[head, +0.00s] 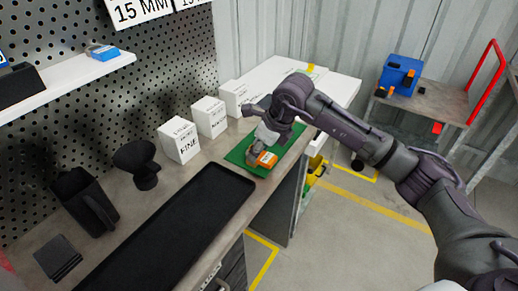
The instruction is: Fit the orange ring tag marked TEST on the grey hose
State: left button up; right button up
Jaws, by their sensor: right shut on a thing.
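My right gripper (257,148) reaches down over a green mat (236,158) on the bench. It is shut on a small orange piece with a pale patch, which looks like the orange ring tag (267,159). The word on it is too small to read. The tag is low, at or just above the mat; I cannot tell whether it touches it. I cannot make out the grey hose in this view. My left gripper is not in view.
White boxes (179,141) line the bench's back by the pegboard. A black tray (165,231) fills the bench's front. A black stand (141,164) and a black bin (84,200) are at left. A blue bin (398,75) sits on a cart at right.

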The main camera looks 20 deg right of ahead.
jog(key=shift+f, duration=0.15)
jog(key=o, duration=1.2)
jog(key=shift+o, duration=0.2)
jog(key=v, duration=1.2)
jog(key=shift+s, duration=0.1)
